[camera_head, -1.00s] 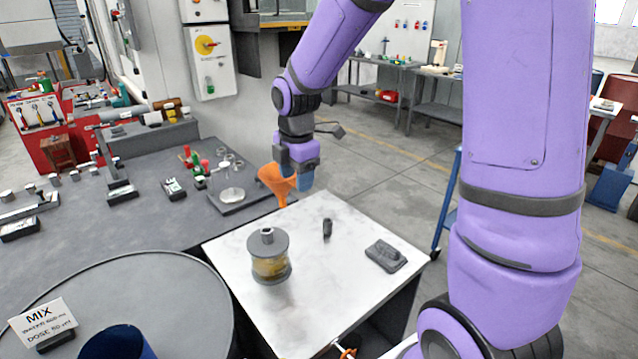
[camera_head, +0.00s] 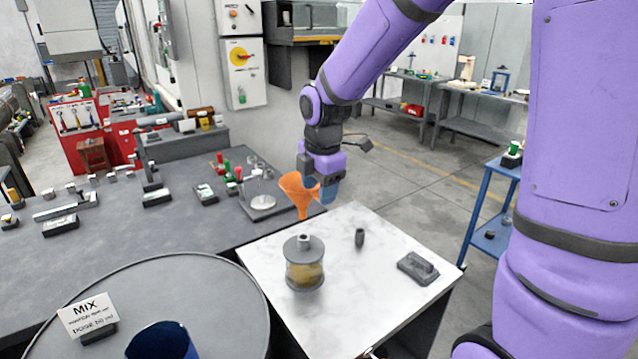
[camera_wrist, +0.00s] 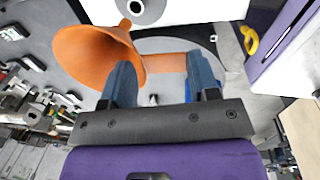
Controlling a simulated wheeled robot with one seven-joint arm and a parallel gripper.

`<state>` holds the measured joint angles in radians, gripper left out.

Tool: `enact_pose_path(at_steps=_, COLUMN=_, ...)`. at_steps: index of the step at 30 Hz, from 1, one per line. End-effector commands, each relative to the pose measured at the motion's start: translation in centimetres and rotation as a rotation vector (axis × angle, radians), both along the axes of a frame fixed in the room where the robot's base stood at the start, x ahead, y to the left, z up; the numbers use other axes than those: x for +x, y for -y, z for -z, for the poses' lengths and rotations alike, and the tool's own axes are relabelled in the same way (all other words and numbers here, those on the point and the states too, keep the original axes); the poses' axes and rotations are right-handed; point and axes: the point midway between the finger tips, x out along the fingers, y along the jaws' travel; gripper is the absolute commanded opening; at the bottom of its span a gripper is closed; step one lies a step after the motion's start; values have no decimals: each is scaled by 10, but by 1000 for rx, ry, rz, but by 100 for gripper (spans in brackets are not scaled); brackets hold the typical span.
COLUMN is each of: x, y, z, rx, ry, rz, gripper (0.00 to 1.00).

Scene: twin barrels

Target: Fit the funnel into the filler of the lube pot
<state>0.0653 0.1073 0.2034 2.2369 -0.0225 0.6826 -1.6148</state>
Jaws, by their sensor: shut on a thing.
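The orange funnel (camera_head: 299,190) hangs upright, spout down, from my gripper (camera_head: 318,188), above the back left edge of the white-topped table. In the wrist view my gripper (camera_wrist: 158,66) is shut on the funnel's flat side tab, and the funnel's wide cone (camera_wrist: 95,52) is to the left of the fingers. The lube pot (camera_head: 304,268) stands upright on the table, a grey-capped clear jar with amber contents. Its filler (camera_head: 303,241) is a short grey neck on top, with no funnel in it. The funnel is apart from the pot, behind and above it.
On the white table (camera_head: 345,300) are a small dark cylinder (camera_head: 360,237) and a dark grey block (camera_head: 418,268). A grey bench with a glassware stand (camera_head: 262,202) lies to the left. A drum top (camera_head: 210,290) with a MIX sign (camera_head: 88,314) is at front left.

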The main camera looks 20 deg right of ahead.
Motion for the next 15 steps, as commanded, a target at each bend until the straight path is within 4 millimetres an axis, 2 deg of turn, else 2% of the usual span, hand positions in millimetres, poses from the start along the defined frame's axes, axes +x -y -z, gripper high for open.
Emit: enact_pose_path(at_steps=15, x=-1, y=0, z=41, rx=-1, ry=-3, rz=0, gripper=14)
